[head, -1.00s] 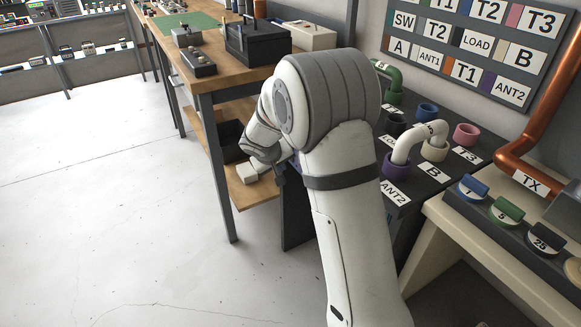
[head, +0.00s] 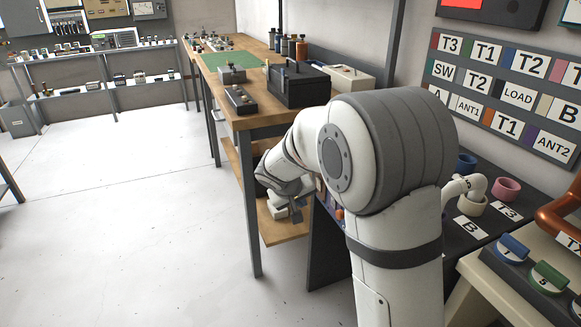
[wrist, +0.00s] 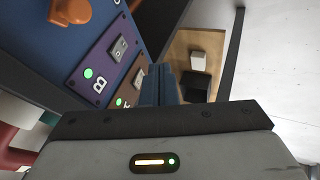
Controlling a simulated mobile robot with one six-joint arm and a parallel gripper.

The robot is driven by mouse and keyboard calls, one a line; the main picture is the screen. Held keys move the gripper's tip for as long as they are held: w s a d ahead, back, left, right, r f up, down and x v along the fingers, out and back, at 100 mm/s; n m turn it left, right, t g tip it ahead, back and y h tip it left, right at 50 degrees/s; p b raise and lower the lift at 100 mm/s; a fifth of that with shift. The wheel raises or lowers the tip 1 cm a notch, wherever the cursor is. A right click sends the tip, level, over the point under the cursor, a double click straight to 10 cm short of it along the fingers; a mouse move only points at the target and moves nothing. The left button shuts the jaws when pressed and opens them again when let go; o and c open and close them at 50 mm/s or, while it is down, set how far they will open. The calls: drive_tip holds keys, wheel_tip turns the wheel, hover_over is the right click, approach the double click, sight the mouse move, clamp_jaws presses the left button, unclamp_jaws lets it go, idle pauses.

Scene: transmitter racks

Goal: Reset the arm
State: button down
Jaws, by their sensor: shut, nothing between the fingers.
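My white and grey arm is bent in the middle right of the head view, its elbow high and its forearm reaching down and left. My gripper (head: 292,212) is small and partly hidden there, beside the lower shelf of the wooden bench. In the wrist view the fingers of my gripper (wrist: 160,84) are together, with nothing between them. Beside them is a blue panel (wrist: 62,52) with an orange knob (wrist: 72,11) and a purple plate marked B (wrist: 106,68), which bears a switch and a lit green lamp. I cannot tell whether the fingers touch the panel.
The wooden bench (head: 240,120) carries a black toolbox (head: 298,86) and a green mat (head: 232,60). Its lower shelf (wrist: 183,48) holds a white box and a black box. A patch panel (head: 468,218) with coloured sockets stands right of my arm. The floor (head: 120,220) on the left is clear.

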drive_tip(key=s+d+r+m+g+y+p, duration=0.1)
drive_tip(key=s+d+r+p, duration=0.3)
drive_tip(key=s+r+p, duration=0.45)
drive_tip(key=s+d+r+m+g+y+p, duration=0.15)
drive_tip(key=s+d+r+p, duration=0.3)
drive_tip(key=s+r, duration=0.7)
drive_tip(key=s+a+r+y+p, duration=0.1)
drive_tip(key=s+r+p, duration=0.3)
drive_tip(key=s, duration=0.6)
drive_tip(key=shift+s+a+r+g+p, duration=0.2)
drive_tip(key=shift+s+a+g+p, duration=0.3)
drive_tip(key=shift+p, duration=0.4)
drive_tip(key=shift+w+y, duration=0.1)
drive_tip(key=shift+y, duration=0.15)
